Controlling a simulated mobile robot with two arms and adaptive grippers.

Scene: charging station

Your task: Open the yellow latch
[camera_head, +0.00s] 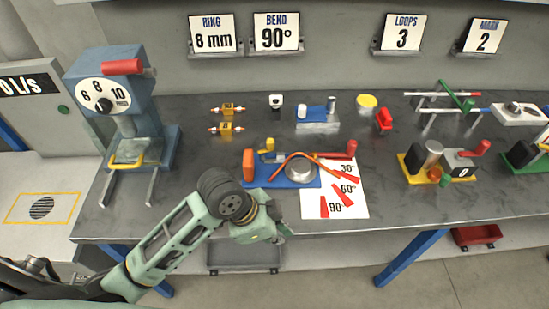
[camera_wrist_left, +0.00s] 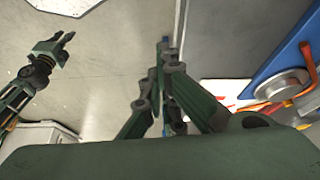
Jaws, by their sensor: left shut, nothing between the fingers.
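A small yellow part (camera_head: 270,144), which looks like a latch, sits on the back left of a blue bending fixture (camera_head: 259,171) on the bench. A copper-coloured rod bends around the fixture's round silver former (camera_head: 300,167). The blue fixture also shows in the left wrist view (camera_wrist_left: 262,62), at the right edge, and the yellow part is not visible there. My left gripper (camera_head: 287,233) is shut and empty, in front of the fixture near the bench's front edge, apart from it. Its closed fingers show in the left wrist view (camera_wrist_left: 166,45). My right gripper (camera_wrist_left: 60,42) shows small in that view.
A blue press (camera_head: 112,85) with another yellow bar (camera_head: 126,160) stands at the bench's left end. A white angle sheet (camera_head: 313,206) lies right of the fixture. Small parts (camera_head: 226,109) stand behind it, and a yellow-based fixture (camera_head: 409,166) stands to the right.

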